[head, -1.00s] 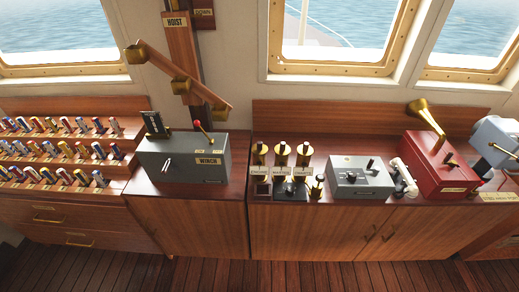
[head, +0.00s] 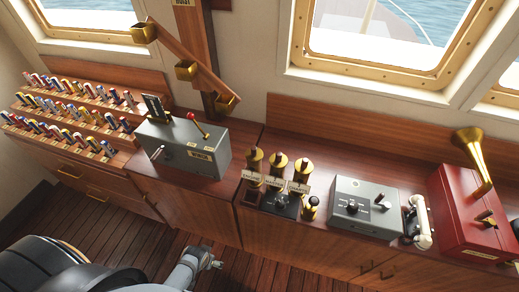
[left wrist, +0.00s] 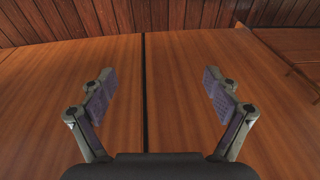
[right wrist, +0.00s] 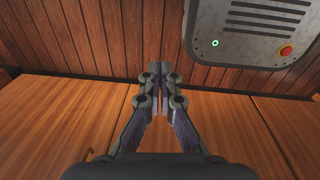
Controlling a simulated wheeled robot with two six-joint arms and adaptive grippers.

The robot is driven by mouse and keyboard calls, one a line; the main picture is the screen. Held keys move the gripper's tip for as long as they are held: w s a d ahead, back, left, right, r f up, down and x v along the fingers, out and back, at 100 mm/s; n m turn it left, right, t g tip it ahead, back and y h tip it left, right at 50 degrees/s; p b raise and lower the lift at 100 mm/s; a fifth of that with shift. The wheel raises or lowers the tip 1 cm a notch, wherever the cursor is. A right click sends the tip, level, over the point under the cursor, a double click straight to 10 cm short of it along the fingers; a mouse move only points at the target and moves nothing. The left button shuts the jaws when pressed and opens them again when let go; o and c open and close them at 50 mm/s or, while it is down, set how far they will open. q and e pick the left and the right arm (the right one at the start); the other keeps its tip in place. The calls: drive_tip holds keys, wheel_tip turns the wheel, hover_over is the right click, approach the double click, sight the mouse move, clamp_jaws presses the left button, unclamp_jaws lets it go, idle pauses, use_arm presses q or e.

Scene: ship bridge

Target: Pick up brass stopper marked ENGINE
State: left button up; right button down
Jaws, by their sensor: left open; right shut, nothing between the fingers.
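Three brass stoppers stand in a row on the wooden counter in the head view: a left one (head: 254,158), a middle one (head: 279,164) and a right one (head: 302,171). White label plates (head: 274,181) stand in front of them. A smaller brass piece (head: 311,206) stands by the front edge. My left gripper (left wrist: 158,80) is open and empty, facing cabinet fronts below the counter. My right gripper (right wrist: 160,78) is shut and empty, over wooden panels and floor planks. Both are away from the stoppers.
The grey WINCH box (head: 184,143) with a red-knobbed lever stands left of the stoppers. A small dark box (head: 281,205) sits before them. A grey control box (head: 362,206), a white handset (head: 421,221) and a red box (head: 470,217) stand to the right. A sloping wooden rail (head: 205,78) hangs behind.

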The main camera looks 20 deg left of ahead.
use_arm(q)
drive_tip(key=w+d+r+p, duration=0.1)
drive_tip(key=w+r, duration=0.2)
drive_tip(key=r, duration=0.5)
drive_tip(key=w+d+r+p, duration=0.1)
drive_tip(key=w+r, duration=0.2)
drive_tip(key=r, duration=0.4)
wheel_tip(320, 180, up, 29)
drive_tip(key=m+h+p, duration=0.1)
drive_tip(key=m+h, duration=0.3)
drive_tip(key=m, duration=0.5)
hover_over(253, 148)
drive_tip(key=s+a, duration=0.2)
drive_tip(key=shift+t, duration=0.4)
drive_tip(key=p+x, duration=0.1)
drive_tip(key=x, duration=0.4)
drive_tip(key=shift+s+a+p, duration=0.1)
drive_tip(key=shift+s+p, duration=0.05)
drive_tip(key=shift+p, duration=0.2)
drive_tip(key=p+x, duration=0.2)
drive_tip(key=x, duration=0.2)
drive_tip(key=shift+a+f, duration=0.1)
drive_tip(key=shift+f, duration=0.6)
drive_tip(key=c, duration=1.3)
use_arm(e)
wheel_tip(253, 148, up, 8)
drive_tip(key=w+d, duration=0.1)
drive_tip(key=w, duration=0.1)
drive_tip(key=shift+w+d+f, duration=0.2)
drive_tip(key=shift+w, duration=0.05)
